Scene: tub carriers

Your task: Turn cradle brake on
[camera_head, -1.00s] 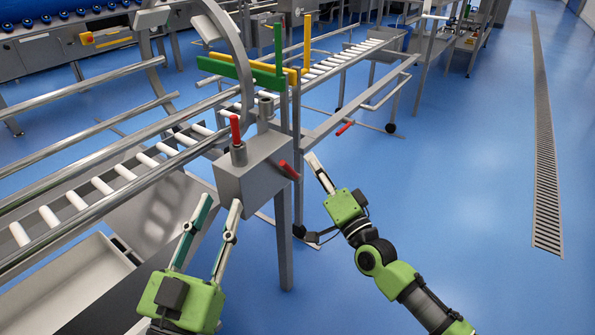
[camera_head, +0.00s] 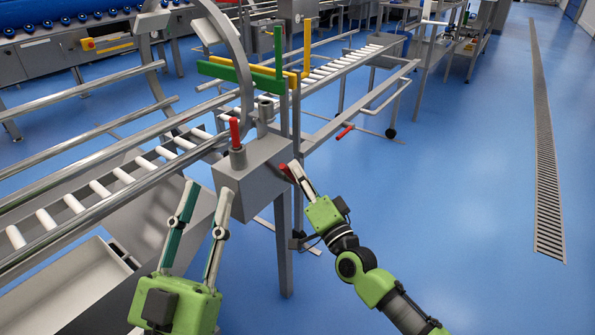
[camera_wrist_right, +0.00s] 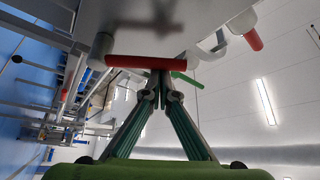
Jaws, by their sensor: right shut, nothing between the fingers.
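A grey box (camera_head: 250,180) stands on a post at the end of the roller track. One red handle (camera_head: 234,132) stands upright on its top. A second red handle (camera_head: 285,171) sticks out from its right side and is partly hidden by my right gripper. My right gripper (camera_head: 296,166) is shut and empty, its tips at this side handle. In the right wrist view the side handle (camera_wrist_right: 132,61) lies across the closed fingertips; touching or just apart, I cannot tell. My left gripper (camera_head: 207,192) is open and empty below the box's left side. Which handle is the cradle brake is not marked.
The roller track (camera_head: 85,200) runs left, with a curved metal hoop (camera_head: 243,60) above it. Green (camera_head: 240,72) and yellow (camera_head: 285,73) bars stand behind the box. Another red lever (camera_head: 345,131) sits on the far frame. Blue floor (camera_head: 450,200) is clear to the right.

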